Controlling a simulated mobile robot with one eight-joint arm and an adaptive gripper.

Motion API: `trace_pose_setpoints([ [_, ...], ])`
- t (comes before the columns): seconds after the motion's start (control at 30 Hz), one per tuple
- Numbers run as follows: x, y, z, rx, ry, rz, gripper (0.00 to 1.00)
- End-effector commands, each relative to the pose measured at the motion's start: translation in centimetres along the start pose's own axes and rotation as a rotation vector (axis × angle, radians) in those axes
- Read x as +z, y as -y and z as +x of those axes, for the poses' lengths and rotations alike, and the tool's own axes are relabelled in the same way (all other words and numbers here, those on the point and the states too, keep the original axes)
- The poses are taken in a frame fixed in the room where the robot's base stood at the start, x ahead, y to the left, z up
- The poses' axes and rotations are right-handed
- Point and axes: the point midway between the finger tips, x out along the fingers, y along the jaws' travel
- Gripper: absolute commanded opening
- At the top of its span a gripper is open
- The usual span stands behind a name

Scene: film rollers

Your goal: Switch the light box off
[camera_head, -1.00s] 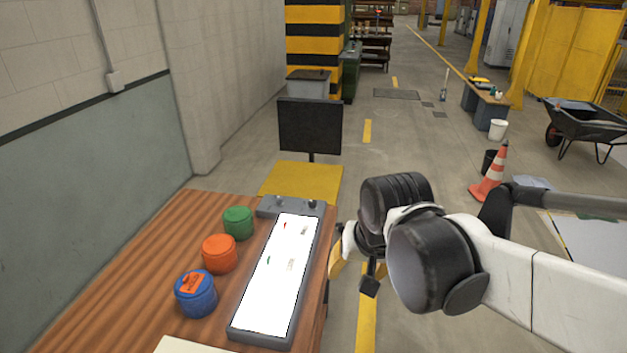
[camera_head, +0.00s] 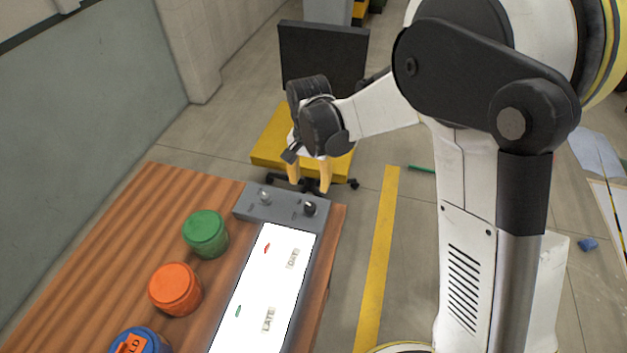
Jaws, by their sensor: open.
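The light box (camera_head: 228,304) lies along the right side of the wooden table, and its panel glows bright white. Its grey control strip (camera_head: 279,205) at the far end carries a light grey knob or switch (camera_head: 265,196) on the left and a black knob (camera_head: 310,208) on the right. Small red and green pieces and labels reading DAY and LATE lie on the panel. My gripper (camera_head: 309,187) is open and empty, its yellow fingers pointing down just beyond and above the control strip, near the black knob. I cannot tell its exact height.
Green (camera_head: 206,233), orange (camera_head: 175,289) and blue (camera_head: 141,342) round containers stand left of the light box. A dark monitor-like panel (camera_head: 322,55) and a yellow platform (camera_head: 275,140) are beyond the table. The table's left part is clear.

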Motion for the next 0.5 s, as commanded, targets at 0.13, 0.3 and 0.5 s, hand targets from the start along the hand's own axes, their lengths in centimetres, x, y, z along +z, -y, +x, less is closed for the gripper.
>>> trace_pose_setpoints([
  [0.13,0.0,0.0,1.7,0.001,0.002,0.001,0.53],
  [0.3,0.0,0.0,5.2,0.001,0.001,0.001,0.53],
  [0.5,0.0,0.0,8.8,0.001,0.001,0.001,0.53],
])
